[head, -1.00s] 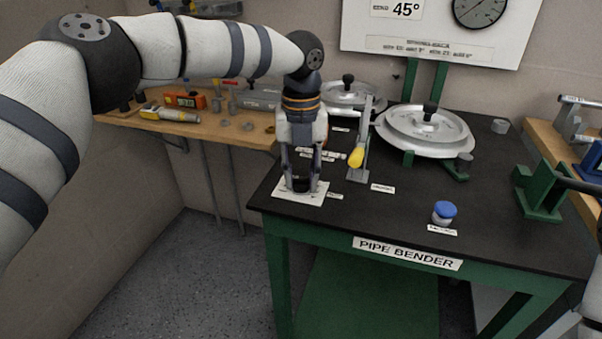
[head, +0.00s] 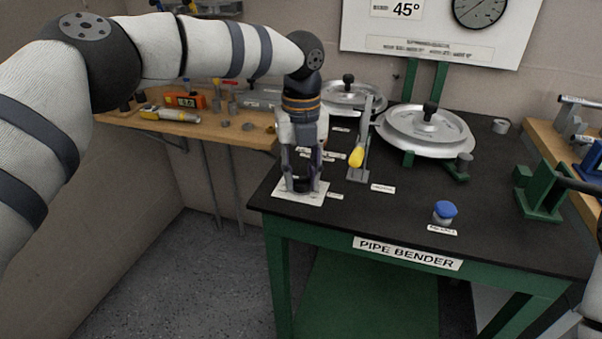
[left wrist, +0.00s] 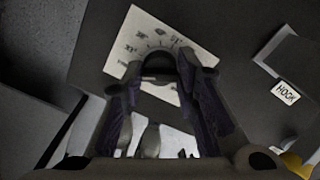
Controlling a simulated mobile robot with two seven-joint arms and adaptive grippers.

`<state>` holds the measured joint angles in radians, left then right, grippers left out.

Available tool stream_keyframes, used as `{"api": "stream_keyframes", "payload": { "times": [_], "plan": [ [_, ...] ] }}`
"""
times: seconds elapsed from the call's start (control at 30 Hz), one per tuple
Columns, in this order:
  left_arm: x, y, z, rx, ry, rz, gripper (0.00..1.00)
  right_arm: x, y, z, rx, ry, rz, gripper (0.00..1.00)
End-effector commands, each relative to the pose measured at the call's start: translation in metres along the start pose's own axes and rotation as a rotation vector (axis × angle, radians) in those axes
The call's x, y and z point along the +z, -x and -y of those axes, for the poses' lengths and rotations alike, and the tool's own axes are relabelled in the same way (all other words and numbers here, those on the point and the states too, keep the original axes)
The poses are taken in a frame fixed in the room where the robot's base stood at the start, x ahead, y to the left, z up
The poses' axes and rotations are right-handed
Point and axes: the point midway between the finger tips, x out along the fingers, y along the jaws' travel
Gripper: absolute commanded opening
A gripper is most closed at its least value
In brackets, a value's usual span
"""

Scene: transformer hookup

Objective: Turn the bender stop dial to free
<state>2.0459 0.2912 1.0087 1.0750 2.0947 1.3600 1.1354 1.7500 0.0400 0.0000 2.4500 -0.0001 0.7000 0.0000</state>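The bender stop dial is a dark round knob (left wrist: 158,64) on a white scale plate (head: 287,190) at the front left corner of the black bench top. My left gripper (head: 301,186) points down over the plate. In the left wrist view its two fingertips (left wrist: 159,70) sit on either side of the knob and appear to touch it. The plate's markings show beyond the fingers but are too small to read. The fingers hide most of the knob in the head view. My right gripper is out of view.
A lever with a yellow grip (head: 356,157) stands just right of the left gripper. A blue-capped knob (head: 445,210) is farther right. Round metal bender wheels (head: 426,128) stand behind. A wooden bench (head: 215,132) with tools lies at left.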

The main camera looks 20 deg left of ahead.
Motion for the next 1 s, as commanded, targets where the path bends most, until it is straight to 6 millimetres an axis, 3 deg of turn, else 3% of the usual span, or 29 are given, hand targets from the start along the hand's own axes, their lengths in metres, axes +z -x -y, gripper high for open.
{"api": "stream_keyframes", "payload": {
  "times": [0.07, 0.4, 0.8, 1.0],
  "plan": [
    [-0.001, -0.001, 0.000, 0.001, -0.001, -0.002, 0.47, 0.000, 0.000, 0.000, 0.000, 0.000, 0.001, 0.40],
    [0.001, 0.006, 0.000, -0.001, -0.001, 0.002, 0.47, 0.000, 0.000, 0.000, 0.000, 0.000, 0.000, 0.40],
    [0.000, 0.101, 0.001, -0.001, -0.001, 0.002, 0.47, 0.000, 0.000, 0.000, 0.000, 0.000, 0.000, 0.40],
    [0.000, 0.119, 0.000, 0.001, -0.001, -0.001, 0.47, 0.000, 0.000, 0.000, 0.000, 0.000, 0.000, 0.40]
  ]
}}
